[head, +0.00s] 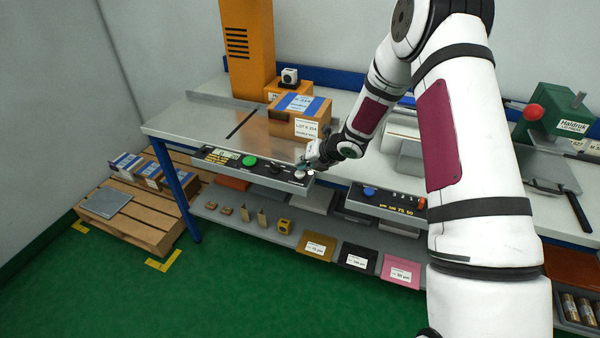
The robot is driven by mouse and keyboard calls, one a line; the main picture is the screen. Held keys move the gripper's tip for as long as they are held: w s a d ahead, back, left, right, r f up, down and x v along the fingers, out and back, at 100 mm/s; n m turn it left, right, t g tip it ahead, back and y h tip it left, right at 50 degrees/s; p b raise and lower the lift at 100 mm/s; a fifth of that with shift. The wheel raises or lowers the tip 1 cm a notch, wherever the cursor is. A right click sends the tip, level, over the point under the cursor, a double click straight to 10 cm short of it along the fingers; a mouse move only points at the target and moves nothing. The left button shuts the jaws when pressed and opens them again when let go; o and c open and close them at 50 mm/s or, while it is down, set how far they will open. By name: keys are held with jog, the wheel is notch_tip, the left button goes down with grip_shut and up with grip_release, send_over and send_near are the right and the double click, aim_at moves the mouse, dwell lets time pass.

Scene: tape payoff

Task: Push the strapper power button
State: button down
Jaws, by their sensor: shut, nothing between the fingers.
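The strapper's control panel (228,160) runs along the front edge of the bench at the left. It carries a large green button (249,160), dark controls in the middle, and a pale round button (299,174) near its right end. The lettering is too small to read, so I cannot tell which one is the power button. My gripper (304,164) is shut and empty. Its fingertips point down and left, right by the pale button; I cannot tell whether they touch it.
A strapped carton (299,118) sits on the bench behind the panel, near an orange column (248,50). A second panel with a blue knob (369,191) is to the right. Below is a shelf (263,232) with bins and small parts. A pallet (145,222) with boxes stands at left.

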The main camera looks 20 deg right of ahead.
aim_at(302, 172)
jog(key=shift+f, duration=0.65)
dwell(0.4)
jog(key=shift+r, duration=0.75)
notch_tip(302, 172, up, 6)
jog(key=p, duration=0.2)
dwell(0.5)
